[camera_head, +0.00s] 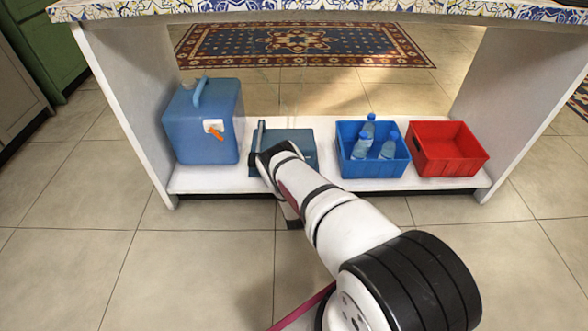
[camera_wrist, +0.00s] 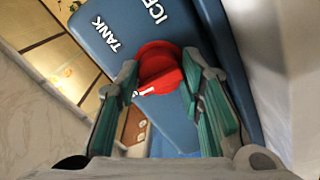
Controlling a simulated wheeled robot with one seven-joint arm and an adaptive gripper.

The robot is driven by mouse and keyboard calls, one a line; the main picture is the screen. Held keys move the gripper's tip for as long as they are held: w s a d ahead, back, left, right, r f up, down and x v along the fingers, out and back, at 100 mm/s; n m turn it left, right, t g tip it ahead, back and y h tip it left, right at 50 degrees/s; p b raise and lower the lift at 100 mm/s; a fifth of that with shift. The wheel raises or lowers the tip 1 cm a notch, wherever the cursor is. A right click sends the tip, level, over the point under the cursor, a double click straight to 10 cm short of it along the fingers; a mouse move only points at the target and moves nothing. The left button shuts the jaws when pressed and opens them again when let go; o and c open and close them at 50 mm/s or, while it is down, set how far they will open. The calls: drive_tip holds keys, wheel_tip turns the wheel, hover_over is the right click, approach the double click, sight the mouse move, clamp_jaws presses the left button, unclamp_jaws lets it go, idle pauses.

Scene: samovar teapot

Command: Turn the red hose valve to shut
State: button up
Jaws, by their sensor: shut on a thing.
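The red valve (camera_wrist: 158,66) is a round knob on a blue tank (camera_wrist: 205,18) in the wrist view. White letters on the tank read "ICE" and "TANK". A small white mark shows at the knob's lower edge. My gripper (camera_wrist: 160,72) is shut on the red valve, with one green-padded finger on each side of it. In the head view, my arm reaches to a low, dark blue box (camera_head: 298,142) on the white shelf. My arm hides the fingertips and valve there.
On the white shelf (camera_head: 350,184), a larger blue container (camera_head: 205,130) with an orange tap stands left. A blue crate (camera_head: 374,170) with several bottles and a red crate (camera_head: 448,150) stand right. Panels close both shelf ends. A dark pink strip (camera_head: 300,310) shows beside my arm.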

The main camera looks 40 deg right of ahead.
drive_tip(key=shift+n, duration=0.3)
drive_tip(key=o, duration=1.2)
drive_tip(key=shift+c, duration=0.2)
drive_tip(key=shift+s, duration=0.1)
drive_tip(key=v, duration=1.2)
